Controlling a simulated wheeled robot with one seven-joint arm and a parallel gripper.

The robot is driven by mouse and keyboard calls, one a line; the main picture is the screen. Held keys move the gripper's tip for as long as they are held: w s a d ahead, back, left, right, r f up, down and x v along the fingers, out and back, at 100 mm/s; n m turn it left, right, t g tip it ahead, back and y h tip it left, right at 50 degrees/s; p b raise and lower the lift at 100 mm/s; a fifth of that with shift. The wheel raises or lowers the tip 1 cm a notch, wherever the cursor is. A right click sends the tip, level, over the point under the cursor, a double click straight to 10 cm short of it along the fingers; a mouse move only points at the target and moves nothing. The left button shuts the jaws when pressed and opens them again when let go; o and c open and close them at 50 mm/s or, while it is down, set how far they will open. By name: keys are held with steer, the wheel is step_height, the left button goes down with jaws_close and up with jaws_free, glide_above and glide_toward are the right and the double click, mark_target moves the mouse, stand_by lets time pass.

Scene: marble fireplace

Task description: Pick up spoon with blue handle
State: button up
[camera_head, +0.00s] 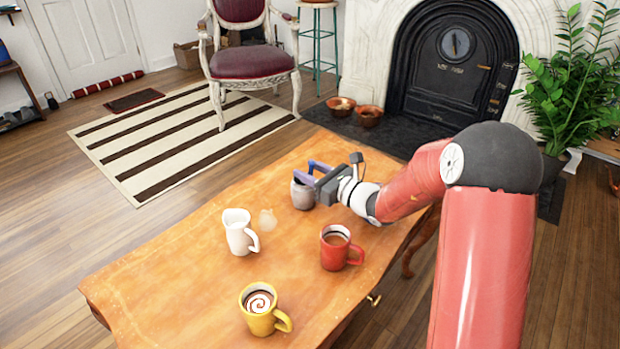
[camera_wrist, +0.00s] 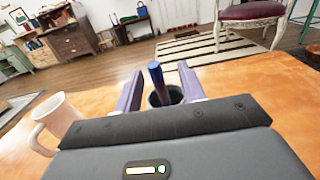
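A blue spoon handle (camera_wrist: 156,78) stands up out of a dark-mouthed grey cup (camera_wrist: 172,96) in the wrist view. In the head view the grey cup (camera_head: 303,196) stands on the wooden table (camera_head: 190,290), near its far edge. My gripper (camera_wrist: 160,92) is open, its two purple fingers on either side of the handle, with gaps showing between them. In the head view my gripper (camera_head: 308,172) is at the cup's mouth. The spoon's bowl is hidden in the cup, and I cannot make out the handle clearly from the head.
A white mug (camera_head: 238,232), a red mug (camera_head: 336,250) and a yellow mug (camera_head: 260,312) stand on the table nearer the front. The white mug also shows at left in the wrist view (camera_wrist: 62,116). The table's left and front-left parts are clear.

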steer(key=shift+x, duration=1.05)
jaws_close()
steer(key=shift+r, duration=0.15)
